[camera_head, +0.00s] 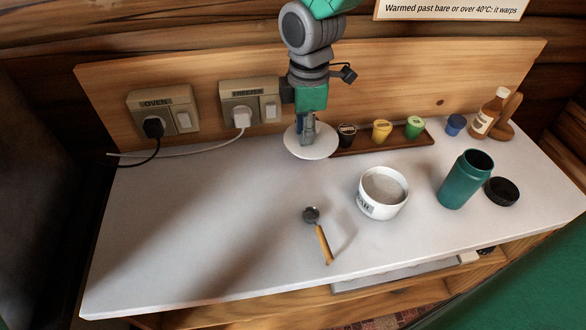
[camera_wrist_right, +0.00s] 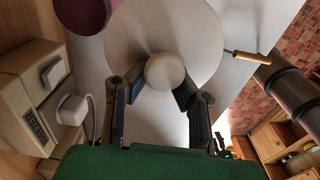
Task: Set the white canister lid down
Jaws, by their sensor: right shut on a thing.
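The white canister lid (camera_head: 311,148) is a round disc with a knob, near the back edge of the counter, below the freezer switch. My right gripper (camera_head: 307,128) comes down from above and is shut on the lid's knob. In the right wrist view the gripper (camera_wrist_right: 160,84) has a finger on each side of the knob, with the wide disc of the lid (camera_wrist_right: 195,30) beyond. I cannot tell whether the lid touches the counter. The white canister (camera_head: 368,208) stands open to the right and nearer, with pale contents. My left gripper is not in view.
A scoop with a wooden handle (camera_head: 323,243) lies on the white counter (camera_head: 190,235). A small tray (camera_head: 390,146) with several pods stands just right of the lid. A green tumbler (camera_head: 463,182) and black cap (camera_head: 502,191) stand at right. Cords hang from outlets behind. The counter's left is clear.

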